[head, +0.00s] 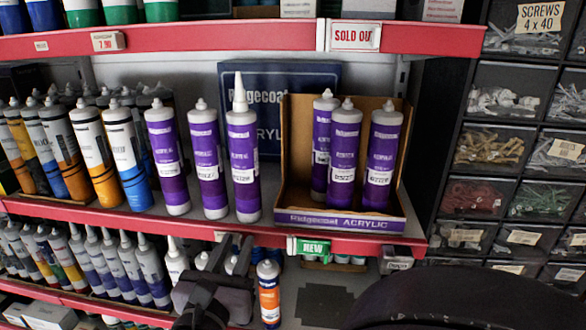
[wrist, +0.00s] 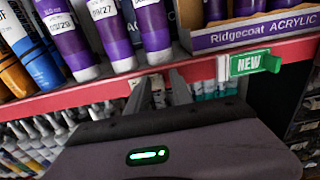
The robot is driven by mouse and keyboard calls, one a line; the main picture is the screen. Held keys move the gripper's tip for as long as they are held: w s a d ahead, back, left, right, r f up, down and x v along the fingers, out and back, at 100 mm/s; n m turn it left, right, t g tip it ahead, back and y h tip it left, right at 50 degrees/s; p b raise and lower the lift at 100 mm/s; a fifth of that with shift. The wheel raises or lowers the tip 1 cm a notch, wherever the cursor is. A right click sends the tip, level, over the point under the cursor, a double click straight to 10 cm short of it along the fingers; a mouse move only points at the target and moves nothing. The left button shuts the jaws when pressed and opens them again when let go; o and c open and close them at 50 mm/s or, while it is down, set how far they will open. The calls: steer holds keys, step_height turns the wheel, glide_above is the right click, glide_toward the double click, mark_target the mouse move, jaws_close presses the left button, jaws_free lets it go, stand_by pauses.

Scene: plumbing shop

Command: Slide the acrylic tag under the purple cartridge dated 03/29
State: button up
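Three purple cartridges (head: 175,193) (head: 209,190) (head: 243,195) stand in a row on the middle shelf. In the wrist view the leftmost one's label (wrist: 62,23) seems to end in 29 and the second's (wrist: 103,10) in 27; the third is cut off. A white tag-like piece (wrist: 157,83) sits on the shelf edge, partly hidden by my fingers; I cannot read it.
A Ridgecoat Acrylic box (head: 340,221) holds three more purple cartridges. A green NEW tag (head: 313,247) is on the red rail right of my gripper. A SOLD OUT tag (head: 355,36) is on the upper rail. Bottles crowd the lower shelf; drawers (head: 497,145) stand at right.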

steer(key=shift+s+d+r, duration=0.1)
steer(key=shift+s+r, duration=0.05)
steer(key=shift+s, duration=0.05)
jaws_close()
stand_by(1.4)
